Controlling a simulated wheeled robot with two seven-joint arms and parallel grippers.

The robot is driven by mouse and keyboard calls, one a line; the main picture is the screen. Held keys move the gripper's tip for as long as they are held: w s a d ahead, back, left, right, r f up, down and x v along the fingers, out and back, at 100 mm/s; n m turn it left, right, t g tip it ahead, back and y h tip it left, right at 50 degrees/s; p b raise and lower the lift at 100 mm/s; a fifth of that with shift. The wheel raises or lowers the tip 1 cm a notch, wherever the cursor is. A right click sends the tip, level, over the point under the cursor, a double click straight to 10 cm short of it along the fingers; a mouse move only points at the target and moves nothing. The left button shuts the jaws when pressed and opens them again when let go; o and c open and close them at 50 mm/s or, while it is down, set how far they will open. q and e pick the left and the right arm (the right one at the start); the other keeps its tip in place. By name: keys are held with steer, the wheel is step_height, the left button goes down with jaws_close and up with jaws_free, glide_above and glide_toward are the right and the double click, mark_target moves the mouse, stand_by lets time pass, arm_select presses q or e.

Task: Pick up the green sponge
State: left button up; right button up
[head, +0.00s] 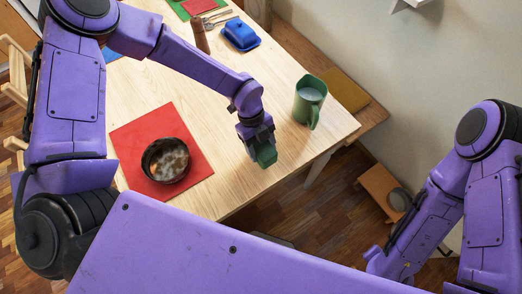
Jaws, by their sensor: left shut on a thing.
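The green sponge (266,155) is at the tip of my left gripper (258,140), over the right part of the wooden table. My left gripper is shut on it, and its jaws hide part of the sponge. I cannot tell whether the sponge touches the tabletop.
A dark bowl (166,160) stands on a red mat (133,143) left of the sponge. A green mug (309,100) stands to the right. A blue butter dish (241,36) and a brown shaker (199,36) are farther back. The middle of the wooden table (207,110) is clear.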

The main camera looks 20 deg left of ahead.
arm_select(q)
steer(key=a+r, duration=0.1)
steer(key=r, duration=0.1)
steer(key=a+r+b, duration=0.1)
steer(key=a+r, duration=0.1)
steer(key=w+a+r, duration=0.1)
steer(key=r, duration=0.1)
steer(key=shift+a+r, duration=0.3)
steer(key=shift+a, duration=0.1)
steer(key=w+a+r+b, duration=0.1)
steer(key=a+r, duration=0.3)
steer(key=a, duration=0.5)
steer(key=shift+w+b, duration=0.2)
steer(key=shift+b, duration=0.2)
arm_select(e)
step_height(320, 180, down, 4)
steer(key=shift+r, duration=0.15)
arm_select(q)
steer(key=shift+r, duration=0.1)
